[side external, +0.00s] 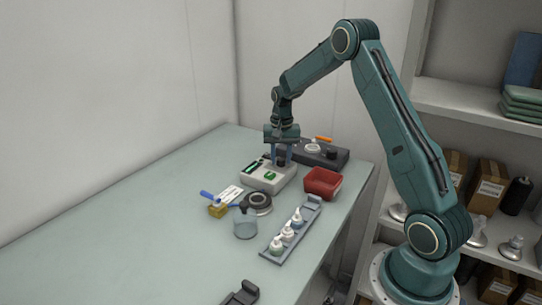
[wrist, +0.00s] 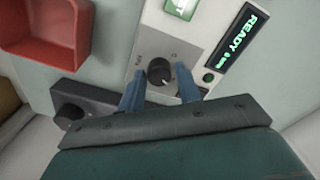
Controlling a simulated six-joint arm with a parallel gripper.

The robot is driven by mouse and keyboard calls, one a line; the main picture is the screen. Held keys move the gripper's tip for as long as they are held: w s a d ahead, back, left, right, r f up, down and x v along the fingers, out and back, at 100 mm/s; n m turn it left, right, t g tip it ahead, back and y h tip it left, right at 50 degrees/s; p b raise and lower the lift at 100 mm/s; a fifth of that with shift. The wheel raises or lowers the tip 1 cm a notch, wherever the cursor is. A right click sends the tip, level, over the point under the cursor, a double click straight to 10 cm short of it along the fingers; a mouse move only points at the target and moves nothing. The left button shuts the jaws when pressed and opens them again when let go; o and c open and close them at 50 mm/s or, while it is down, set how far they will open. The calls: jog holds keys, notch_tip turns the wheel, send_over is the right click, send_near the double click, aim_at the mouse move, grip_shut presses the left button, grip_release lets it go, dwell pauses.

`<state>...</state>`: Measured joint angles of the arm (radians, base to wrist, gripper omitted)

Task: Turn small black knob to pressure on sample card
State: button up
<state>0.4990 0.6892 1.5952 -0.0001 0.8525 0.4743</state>
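A small black knob (wrist: 159,72) sits on the panel of a pale grey device (wrist: 146,45). Its pale pointer mark faces lower right in the wrist view, and the printed labels around it are too small to read. My gripper (wrist: 160,88) is open, with one blue finger on each side of the knob and a gap showing. In the side external view my gripper (side external: 282,160) points down over the back of the device (side external: 262,183), hiding part of the knob. A white card (side external: 230,193) lies left of the device; its print is unreadable, and I cannot tell if it is the sample card.
The device's display (wrist: 236,42) reads READY. A red bin (side external: 322,183) stands right of the device. A dark box (side external: 328,155) with another black knob (wrist: 68,115) is behind it. The table's left is clear.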

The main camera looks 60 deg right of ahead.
aim_at(281, 159)
jog(key=shift+o, duration=1.2)
notch_tip(281, 159, up, 14)
